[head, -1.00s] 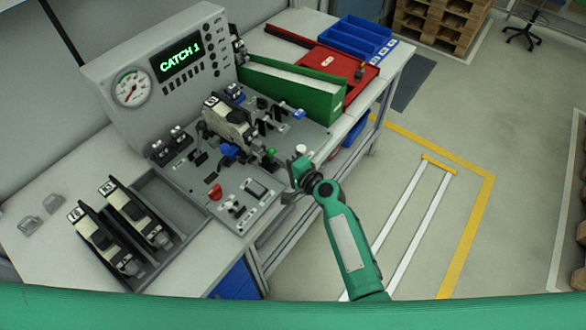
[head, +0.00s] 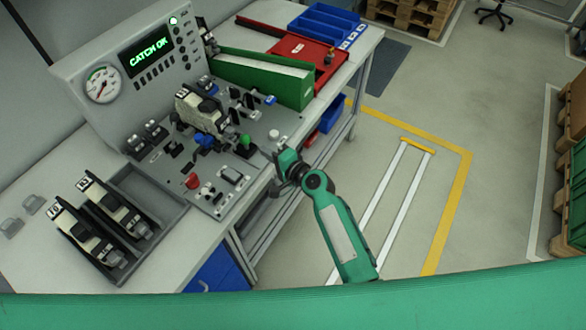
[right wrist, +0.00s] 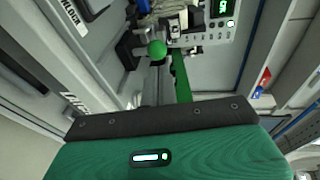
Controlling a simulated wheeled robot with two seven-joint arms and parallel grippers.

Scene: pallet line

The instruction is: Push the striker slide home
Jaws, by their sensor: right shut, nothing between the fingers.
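The lock-like white and black unit (head: 202,108) is seated in the fixture on the grey bench panel. A green ball knob (head: 245,140) stands at the near right of this fixture; it also shows in the right wrist view, as a green ball (right wrist: 157,48). I cannot tell for certain which part is the striker slide. The console display (head: 151,52) reads "CATCH OK". My right gripper (head: 276,173) is shut and empty, just off the panel's right edge, apart from the knob. My left gripper is not in view.
A tray (head: 162,190) at the left holds two similar units. A red mushroom button (head: 193,181) and switches are on the panel's near part. A green bin (head: 262,82), a red tray (head: 285,45) and blue bins (head: 325,22) stand behind. Floor to the right is open.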

